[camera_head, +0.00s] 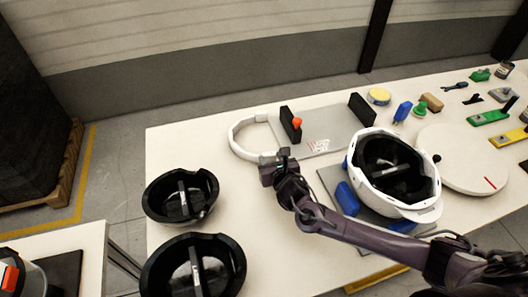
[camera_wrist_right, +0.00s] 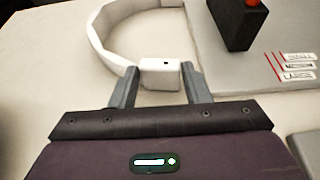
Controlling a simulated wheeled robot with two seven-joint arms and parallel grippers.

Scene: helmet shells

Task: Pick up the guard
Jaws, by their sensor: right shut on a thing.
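The guard (camera_head: 236,136) is a white curved band with a small block at its end. It lies at the left end of a grey plate with black uprights. In the right wrist view the guard (camera_wrist_right: 103,38) curves away at the upper left, and its white end block is between the two grey fingers. My right gripper (camera_head: 276,156) is shut on this end block; in the right wrist view the gripper (camera_wrist_right: 159,76) has a finger on each side of it. I cannot tell whether the guard still touches the table. My left gripper is not in view.
The grey plate (camera_head: 330,128) holds black uprights and a red knob (camera_head: 297,122). Black shells (camera_head: 154,203) stand at the left. A round white turntable (camera_head: 462,150) and small tools lie at the right.

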